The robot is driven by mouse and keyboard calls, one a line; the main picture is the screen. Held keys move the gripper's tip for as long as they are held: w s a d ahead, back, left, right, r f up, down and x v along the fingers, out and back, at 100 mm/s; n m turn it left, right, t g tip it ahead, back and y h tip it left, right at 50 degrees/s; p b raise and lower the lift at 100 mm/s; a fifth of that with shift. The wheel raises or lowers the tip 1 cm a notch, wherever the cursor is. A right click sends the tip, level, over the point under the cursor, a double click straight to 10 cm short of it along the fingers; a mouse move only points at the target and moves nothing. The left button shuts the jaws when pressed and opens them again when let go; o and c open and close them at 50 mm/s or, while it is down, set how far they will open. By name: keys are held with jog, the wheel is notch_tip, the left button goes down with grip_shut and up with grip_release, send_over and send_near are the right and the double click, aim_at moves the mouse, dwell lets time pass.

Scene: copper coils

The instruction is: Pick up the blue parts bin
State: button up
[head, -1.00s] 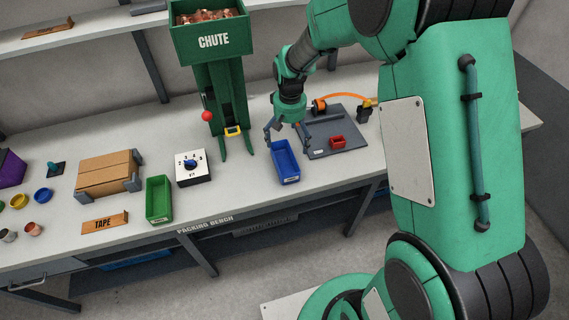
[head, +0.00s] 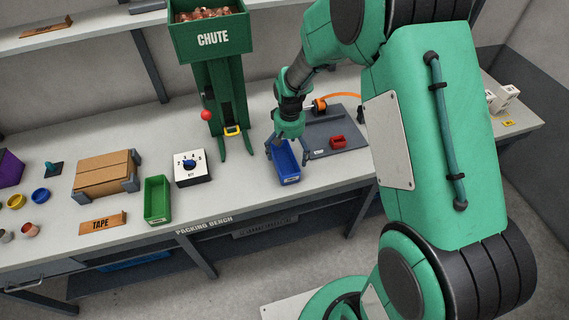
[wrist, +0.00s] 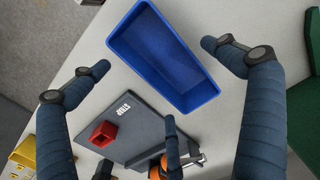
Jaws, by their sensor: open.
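The blue parts bin (head: 284,166) stands upright on the bench near its front edge. It looks empty in the wrist view (wrist: 165,58). My gripper (head: 285,152) is open above the bin's back part. In the wrist view my gripper's fingers (wrist: 155,62) are spread apart, with the bin between and beyond them. I cannot see any finger touching the bin.
A white dial box (head: 190,168) and a green bin (head: 157,200) stand to the left. The green chute (head: 222,100) rises behind left.

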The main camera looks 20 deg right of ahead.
aim_at(288, 165)
jog(key=shift+w+f+b, duration=0.15)
jog(key=shift+f+b, duration=0.55)
jog(key=shift+f, duration=1.85)
jog(key=c, duration=1.2)
